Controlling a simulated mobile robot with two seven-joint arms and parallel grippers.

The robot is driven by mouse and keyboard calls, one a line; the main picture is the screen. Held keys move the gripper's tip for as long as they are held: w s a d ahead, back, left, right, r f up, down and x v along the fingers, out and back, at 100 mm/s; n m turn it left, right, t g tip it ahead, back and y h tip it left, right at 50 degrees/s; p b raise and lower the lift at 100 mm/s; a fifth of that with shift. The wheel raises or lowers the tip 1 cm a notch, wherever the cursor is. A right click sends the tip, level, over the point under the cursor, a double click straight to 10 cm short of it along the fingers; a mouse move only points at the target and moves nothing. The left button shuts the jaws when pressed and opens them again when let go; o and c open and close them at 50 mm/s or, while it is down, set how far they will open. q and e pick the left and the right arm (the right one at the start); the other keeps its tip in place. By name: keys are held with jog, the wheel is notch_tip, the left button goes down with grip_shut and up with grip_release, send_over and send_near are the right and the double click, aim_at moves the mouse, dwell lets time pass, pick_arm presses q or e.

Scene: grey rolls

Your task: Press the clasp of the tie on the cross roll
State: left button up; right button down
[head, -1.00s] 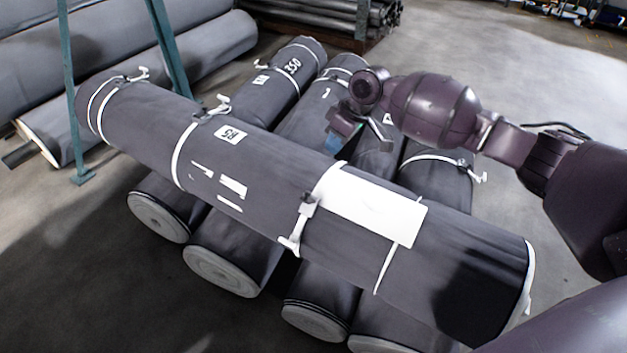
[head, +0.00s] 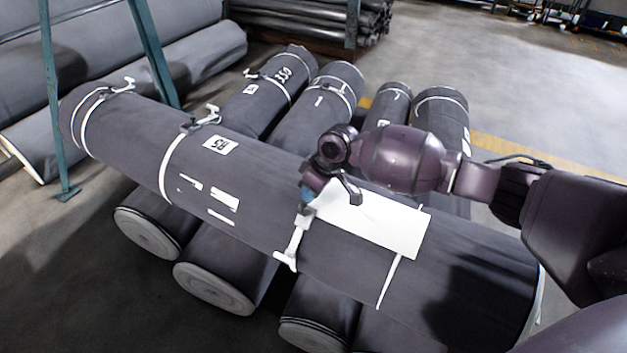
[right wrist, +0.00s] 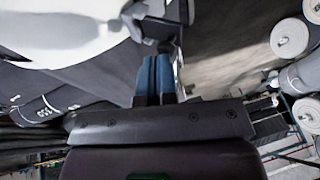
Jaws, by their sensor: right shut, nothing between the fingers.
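The cross roll (head: 262,170) is a long dark grey roll lying across several other rolls. Its near tie has a grey clasp (head: 305,212) with a white tail and T-shaped end (head: 289,257) hanging down the roll's side. A white label (head: 375,222) sits beside that tie. My right gripper (head: 306,194) is just above the clasp, its blue fingertips shut and empty. In the right wrist view the blue fingers (right wrist: 155,78) are together and point at the dark clasp (right wrist: 160,32); I cannot tell whether they touch it. My left gripper is not in view.
Several grey rolls (head: 325,100) lie underneath, each with white ties. Two more ties with clasps (head: 205,118) circle the cross roll's left part. A green post (head: 52,110) stands at left. Open floor (head: 520,90) lies at the back right.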

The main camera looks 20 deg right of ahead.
jog(key=shift+s+a+f, duration=0.1)
jog(key=shift+a+f, duration=0.05)
jog(key=shift+f, duration=0.15)
